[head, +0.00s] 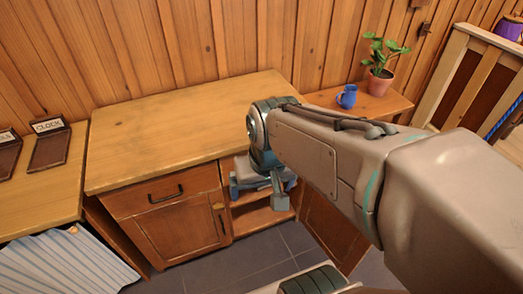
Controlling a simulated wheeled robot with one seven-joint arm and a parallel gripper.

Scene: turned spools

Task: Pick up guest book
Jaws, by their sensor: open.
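I cannot make out a guest book in the head view. My gripper (257,190) is open in front of the wooden cabinet (160,207), level with its open compartment (262,216) below the worktop. No held object can be made out between the fingers. My arm and gripper hide much of that compartment, so I cannot tell whether a book lies inside.
The worktop (180,115) is bare. An open cabinet door (333,228) stands right of the compartment. A blue mug (347,97) and a potted plant (380,70) stand at the back right. Labelled stands (48,146) and striped cloth (65,268) are at left.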

